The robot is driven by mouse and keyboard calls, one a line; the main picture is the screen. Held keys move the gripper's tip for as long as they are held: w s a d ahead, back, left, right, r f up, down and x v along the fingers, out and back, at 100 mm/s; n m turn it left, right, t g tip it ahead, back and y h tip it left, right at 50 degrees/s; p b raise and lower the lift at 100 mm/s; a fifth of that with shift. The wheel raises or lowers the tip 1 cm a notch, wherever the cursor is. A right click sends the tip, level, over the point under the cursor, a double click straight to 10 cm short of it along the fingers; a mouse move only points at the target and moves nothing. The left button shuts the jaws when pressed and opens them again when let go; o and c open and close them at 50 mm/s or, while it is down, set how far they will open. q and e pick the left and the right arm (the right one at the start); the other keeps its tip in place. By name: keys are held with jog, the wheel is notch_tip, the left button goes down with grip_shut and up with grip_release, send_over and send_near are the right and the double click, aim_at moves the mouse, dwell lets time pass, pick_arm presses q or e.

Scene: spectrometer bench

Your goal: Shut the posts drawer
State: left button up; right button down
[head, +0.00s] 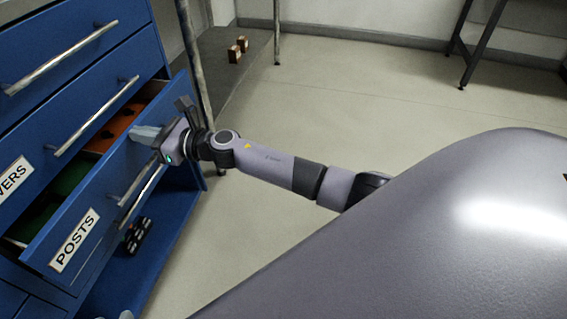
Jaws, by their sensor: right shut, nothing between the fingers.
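The posts drawer (86,218) is blue, carries a white POSTS label (74,240) and stands partly open from the blue cabinet (95,33). Inside it I see orange (112,130) and green compartments. Its bar handle (142,193) runs along the front. My right gripper (140,134) is at the far end of the drawer's front, near the top edge. Its fingers are shut with nothing between them. I cannot tell whether they touch the drawer front.
A closed drawer with a bar handle (93,112) is above. A dark object (137,234) lies on a blue surface below the open drawer. A low shelf (225,75) with small brown blocks stands behind. The floor (370,100) to the right is clear.

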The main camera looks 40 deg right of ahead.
pick_arm(q)
jog(key=shift+w+d+f+b, duration=0.1)
jog(key=shift+w+f+b, duration=0.15)
jog(key=shift+w+b, duration=0.15)
pick_arm(e)
jog(key=shift+x, duration=1.4)
pick_arm(q)
jog(key=shift+r, duration=0.1)
